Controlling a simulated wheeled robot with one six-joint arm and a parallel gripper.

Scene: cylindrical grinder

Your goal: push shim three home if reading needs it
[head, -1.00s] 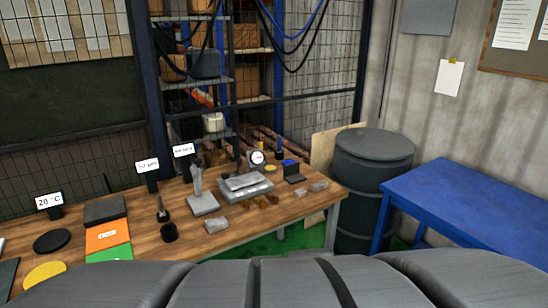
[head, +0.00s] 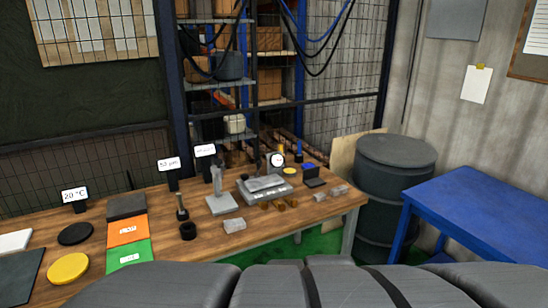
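A grey fixture (head: 262,190) with a flat plate on top sits at the right part of the wooden bench. A round dial gauge (head: 276,160) stands just behind it. Several small brown pieces (head: 280,204) lie at its front edge; I cannot tell whether these are the shims or which is shim three. Small display signs stand behind, one (head: 169,164) and another (head: 205,151); their text is too small to read surely. The dial's reading is also too small to read. My gripper is not in view; only grey parts of my own body fill the bottom edge.
The wooden bench (head: 150,212) also holds a grey stand (head: 219,195), a black ring (head: 188,231), light grey blocks (head: 234,225), orange (head: 128,230) and green (head: 131,255) panels and a yellow disc (head: 68,268). A dark barrel (head: 395,190) and a blue table (head: 470,205) stand right.

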